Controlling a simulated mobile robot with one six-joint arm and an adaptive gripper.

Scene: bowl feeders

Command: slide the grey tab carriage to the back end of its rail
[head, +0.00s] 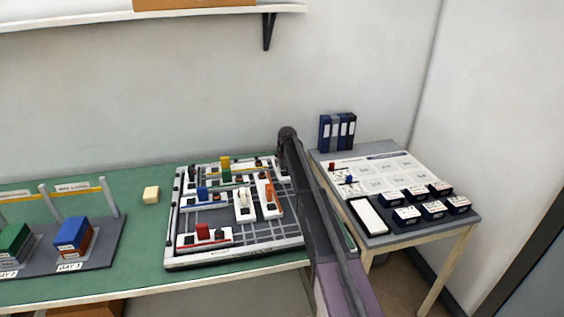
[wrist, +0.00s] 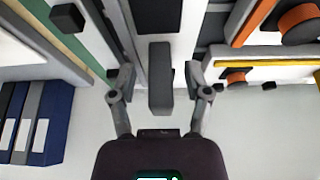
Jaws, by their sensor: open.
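The grey tab (wrist: 160,88) stands between the two fingers of my gripper (wrist: 160,80) in the wrist view. The fingers are open, one on each side of the tab, with a visible gap on both sides. A white strip (wrist: 186,35) lies around the tab, with a dark slot (wrist: 158,15) above it in the picture. In the head view the board (head: 235,259) with rails and coloured tabs sits on the green table. My arm crosses its right side there, and I cannot make out the grey tab or my gripper's fingers.
An orange piece (wrist: 298,22) and a yellow rail (wrist: 270,64) lie right of the fingers in the wrist view. The board also carries a red tab (head: 203,231) and a blue tab (head: 202,193). Blue binders (head: 325,133) stand on the side table (head: 462,222).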

